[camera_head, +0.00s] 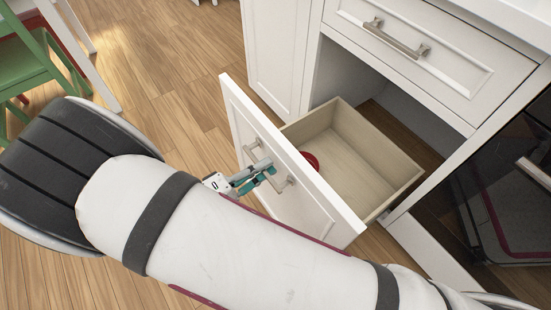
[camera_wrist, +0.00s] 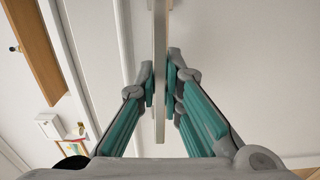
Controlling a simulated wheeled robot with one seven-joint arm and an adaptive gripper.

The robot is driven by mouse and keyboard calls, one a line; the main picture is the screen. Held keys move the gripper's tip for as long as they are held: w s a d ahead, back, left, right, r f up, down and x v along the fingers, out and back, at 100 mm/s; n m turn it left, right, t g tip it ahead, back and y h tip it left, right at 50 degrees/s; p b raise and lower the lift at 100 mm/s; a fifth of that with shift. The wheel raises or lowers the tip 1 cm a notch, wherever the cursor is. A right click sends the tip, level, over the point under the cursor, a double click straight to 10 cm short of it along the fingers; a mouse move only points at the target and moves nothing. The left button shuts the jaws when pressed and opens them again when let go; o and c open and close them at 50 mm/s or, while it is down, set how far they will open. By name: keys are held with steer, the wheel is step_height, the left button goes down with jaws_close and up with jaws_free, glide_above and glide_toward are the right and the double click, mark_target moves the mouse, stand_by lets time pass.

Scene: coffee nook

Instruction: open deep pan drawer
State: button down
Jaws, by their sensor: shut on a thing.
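The deep pan drawer (camera_head: 345,150) is pulled well out from the white cabinet in the head view. Its wooden box shows, with a red round thing (camera_head: 310,160) partly hidden behind the white front panel (camera_head: 285,165). My gripper (camera_head: 262,172) is at the drawer's bar handle (camera_head: 284,184), on the outer side of the front. In the wrist view, my gripper (camera_wrist: 160,88) has its teal-padded fingers on both sides of the metal handle bar (camera_wrist: 160,50) and is shut on it.
A shut upper drawer (camera_head: 430,60) with its own handle sits above the opening. A dark glass-fronted appliance (camera_head: 500,190) stands at the right. A green chair (camera_head: 30,70) is at the upper left. Wooden floor (camera_head: 170,60) is clear left of the drawer.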

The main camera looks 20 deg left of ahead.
steer(key=shift+v, duration=1.8)
steer(key=c, duration=1.7)
jaws_free()
